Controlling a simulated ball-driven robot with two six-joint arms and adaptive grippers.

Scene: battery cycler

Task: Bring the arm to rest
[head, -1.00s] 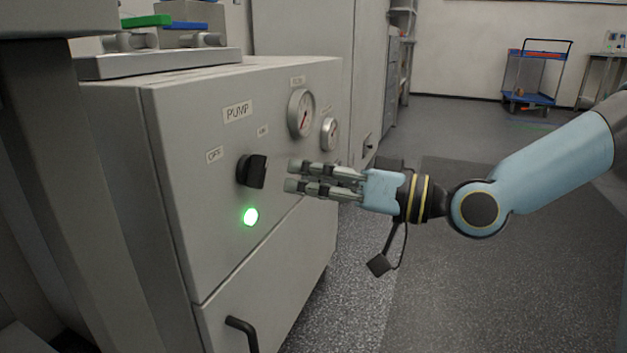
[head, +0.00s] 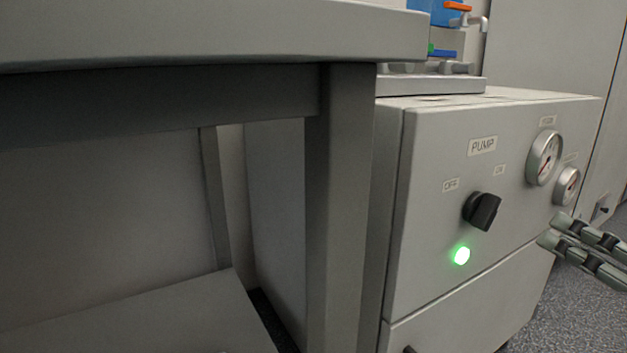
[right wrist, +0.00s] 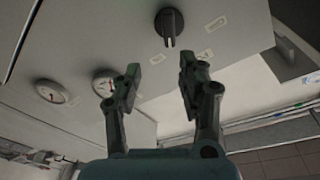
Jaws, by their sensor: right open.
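My right gripper (head: 553,230) is at the right edge of the head view, with only its fingers showing. It is open and empty, to the right of the black pump knob (head: 482,210) and apart from it. The right wrist view shows its two fingers (right wrist: 158,75) spread, with the knob (right wrist: 169,24) beyond them and clear of them. The knob sits on the front of the grey pump cabinet (head: 425,280), between the OFF and ON labels. A green lamp (head: 461,255) glows below it. My left gripper is not in view.
A grey table (head: 200,35) with a thick leg (head: 340,200) fills the left of the head view. Two gauges (head: 544,158) are on the cabinet's upper right. Bare floor (head: 575,310) shows at the lower right.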

